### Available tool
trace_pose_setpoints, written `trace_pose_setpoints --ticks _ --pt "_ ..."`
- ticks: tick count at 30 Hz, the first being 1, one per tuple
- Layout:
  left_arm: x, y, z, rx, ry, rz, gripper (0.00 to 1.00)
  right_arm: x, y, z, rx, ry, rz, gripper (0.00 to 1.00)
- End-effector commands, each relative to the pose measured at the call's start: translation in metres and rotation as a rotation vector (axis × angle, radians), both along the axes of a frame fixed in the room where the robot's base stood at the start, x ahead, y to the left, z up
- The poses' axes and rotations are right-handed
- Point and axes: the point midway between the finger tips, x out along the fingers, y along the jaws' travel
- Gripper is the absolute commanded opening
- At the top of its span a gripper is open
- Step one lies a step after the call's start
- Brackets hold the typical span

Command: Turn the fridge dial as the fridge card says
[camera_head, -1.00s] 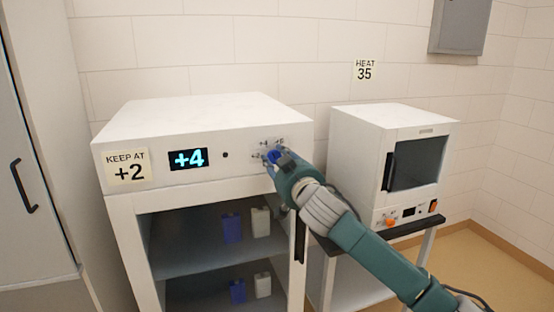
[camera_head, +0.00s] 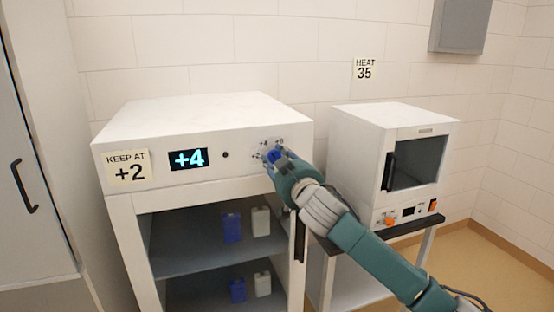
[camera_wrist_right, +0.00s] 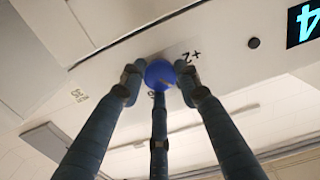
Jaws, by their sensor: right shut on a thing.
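The white fridge (camera_head: 215,118) has a card (camera_head: 128,171) at its left that reads KEEP AT +2. My right gripper (camera_head: 275,157) is at the fridge's upper right front, shut on the blue dial (camera_wrist_right: 160,74). In the right wrist view its fingers are around the dial, and a +2 mark (camera_wrist_right: 190,55) shows beside it. The dial's pointer is hidden, so its exact setting cannot be read from it. My left gripper is not in view.
Blue and white bottles (camera_head: 232,227) stand on the fridge shelves. A small white oven (camera_head: 402,160) with an orange knob stands at right on a stand. A HEAT 35 card (camera_head: 365,70) is on the wall. A tall cabinet (camera_head: 30,150) is at far left.

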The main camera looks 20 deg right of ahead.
Motion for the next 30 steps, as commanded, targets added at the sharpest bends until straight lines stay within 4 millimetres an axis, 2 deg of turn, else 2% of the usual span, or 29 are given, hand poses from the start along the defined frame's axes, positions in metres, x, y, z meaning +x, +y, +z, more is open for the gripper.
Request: trace_pose_setpoints --ticks 1,3,21,30 --pt "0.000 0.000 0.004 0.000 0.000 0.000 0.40 0.000 -0.001 0.012 -0.022 -0.019 0.000 0.06" --pt "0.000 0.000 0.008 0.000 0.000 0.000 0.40 0.000 -0.001 0.013 -0.066 -0.020 0.000 0.06" --pt "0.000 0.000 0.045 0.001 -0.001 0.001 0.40 0.000 0.002 0.014 -0.616 -0.041 -0.002 0.06" --pt "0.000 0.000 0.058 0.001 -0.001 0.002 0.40 0.000 0.003 0.013 -0.836 -0.049 -0.002 0.06"
